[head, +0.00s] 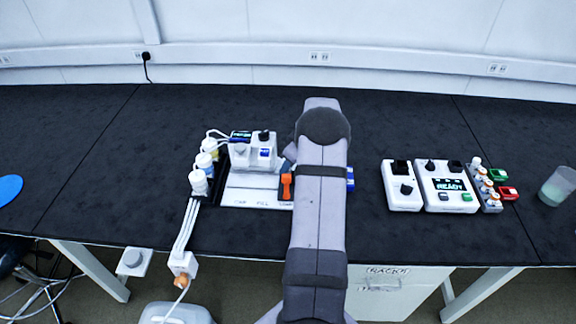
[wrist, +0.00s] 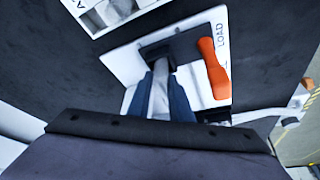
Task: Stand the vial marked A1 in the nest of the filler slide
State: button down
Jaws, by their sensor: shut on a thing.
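In the wrist view my gripper (wrist: 160,92) has its two blue fingers closed on a pale, narrow thing, apparently the vial (wrist: 160,90). Its mark cannot be read, and its lower end is hard to make out. The fingers are over the filler slide, by its dark block (wrist: 180,46), which has an orange handle (wrist: 213,68) on its right and the word LOAD beside it. I cannot tell whether the vial is in the nest or above it.
A white rack (wrist: 92,20) with cells lies near the slide. White instruments (head: 447,190) stand to the right, with a beaker (head: 558,186) beyond.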

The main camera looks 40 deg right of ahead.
jog(key=shift+f, duration=0.3)
jog(key=c, duration=1.5)
grip_release()
jog(key=shift+r, duration=0.15)
jog(key=shift+r+p, duration=1.75)
jog(key=shift+r, duration=2.1)
